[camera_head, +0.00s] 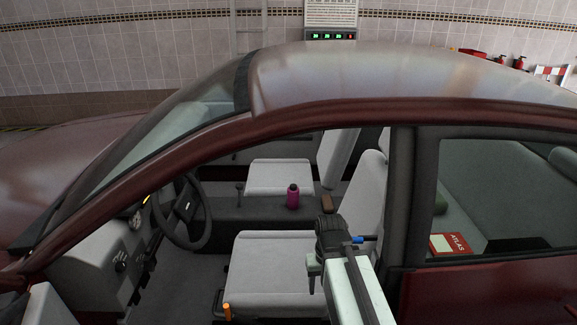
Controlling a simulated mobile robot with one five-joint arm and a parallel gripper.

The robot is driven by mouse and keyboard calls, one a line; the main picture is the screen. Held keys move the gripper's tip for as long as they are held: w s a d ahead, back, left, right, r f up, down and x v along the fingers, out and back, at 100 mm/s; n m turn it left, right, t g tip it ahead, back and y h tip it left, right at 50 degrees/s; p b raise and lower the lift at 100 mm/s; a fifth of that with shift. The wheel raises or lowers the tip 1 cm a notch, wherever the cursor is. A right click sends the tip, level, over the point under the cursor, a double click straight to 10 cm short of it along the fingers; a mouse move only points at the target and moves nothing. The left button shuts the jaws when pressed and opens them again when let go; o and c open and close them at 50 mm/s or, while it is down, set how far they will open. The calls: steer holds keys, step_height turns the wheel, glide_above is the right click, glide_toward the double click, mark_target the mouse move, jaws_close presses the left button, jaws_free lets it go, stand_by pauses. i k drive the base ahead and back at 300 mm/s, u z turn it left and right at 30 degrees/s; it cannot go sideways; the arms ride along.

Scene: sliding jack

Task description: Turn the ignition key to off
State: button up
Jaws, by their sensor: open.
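The ignition key cannot be clearly made out. The steering wheel (183,212) is at the left of the car's cabin, and the grey dashboard panel (92,262) lies left of it. A small dark knob (120,267) sits on that panel; I cannot tell if it is the key or a switch. My gripper (314,270) is open and looks empty, at the end of my arm over the right side of the front seat. It is well to the right of the wheel and dashboard, touching neither.
The red car's door frame and roof (400,75) surround the opening. The near seat (275,262) has an orange-tipped lever (227,311) at its front. The dark door pillar (401,195) is right of my arm. Space above the seat is free.

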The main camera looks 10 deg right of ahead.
mark_target(149, 266)
steer(key=u, duration=2.6)
steer(key=k, duration=1.25)
steer(key=z, duration=0.4)
steer(key=i, duration=1.5)
